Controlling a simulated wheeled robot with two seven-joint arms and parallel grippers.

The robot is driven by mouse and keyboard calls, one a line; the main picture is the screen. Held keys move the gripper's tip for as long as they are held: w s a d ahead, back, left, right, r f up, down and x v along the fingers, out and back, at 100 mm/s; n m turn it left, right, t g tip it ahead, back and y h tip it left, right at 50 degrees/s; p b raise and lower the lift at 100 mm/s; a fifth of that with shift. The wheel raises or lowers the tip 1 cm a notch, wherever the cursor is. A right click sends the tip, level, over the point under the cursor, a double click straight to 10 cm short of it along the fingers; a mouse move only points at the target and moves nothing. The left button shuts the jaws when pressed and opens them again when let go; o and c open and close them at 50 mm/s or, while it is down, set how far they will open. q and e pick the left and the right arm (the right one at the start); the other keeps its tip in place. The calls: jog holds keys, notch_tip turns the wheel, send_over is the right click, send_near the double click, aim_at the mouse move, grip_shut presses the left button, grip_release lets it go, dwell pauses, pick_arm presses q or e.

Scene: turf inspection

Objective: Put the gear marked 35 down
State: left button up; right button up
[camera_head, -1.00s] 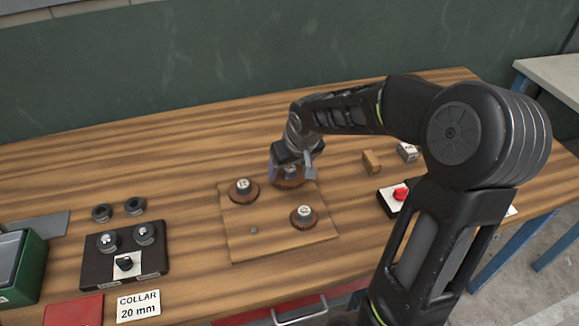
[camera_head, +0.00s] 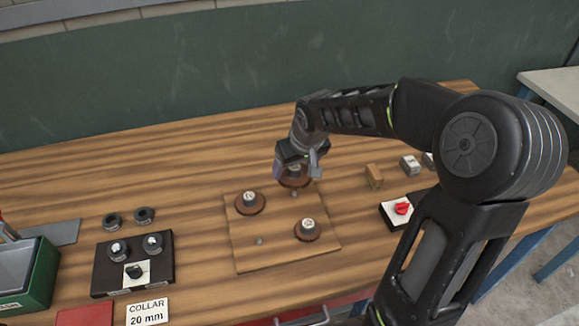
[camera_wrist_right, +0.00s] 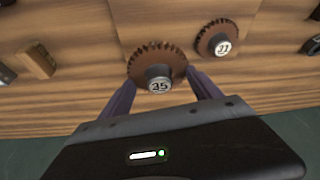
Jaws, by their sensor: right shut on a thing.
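The gear marked 35 (camera_wrist_right: 145,58) is brown and toothed, with a grey hub bearing the number. My right gripper (camera_wrist_right: 160,86) is shut on its hub, a finger on each side. In the head view this gear (camera_head: 295,180) hangs under the right gripper (camera_head: 298,164) at the back right of the wooden board (camera_head: 278,258). A bare short post (camera_head: 294,194) shows just in front of it, so the gear appears off the post. My left gripper is not in view.
Two other gears sit on the board, at its left (camera_head: 240,210) and front right (camera_head: 306,238). A second bare post (camera_head: 259,240) is at the front left. A wooden block (camera_head: 374,176) and a red-knobbed switch (camera_head: 402,209) stand to the right. Table behind the board is clear.

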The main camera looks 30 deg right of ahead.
jog(key=w+a+r+n, duration=0.1)
jog(key=w+a, duration=0.1)
jog(key=a, duration=0.6)
jog(key=w+a+r+n, duration=0.1)
jog(key=w+a, duration=0.1)
jog(key=a, duration=0.7)
jog(key=shift+w+y, duration=0.2)
jog(key=shift+y, duration=0.2)
jog(key=shift+a, duration=0.1)
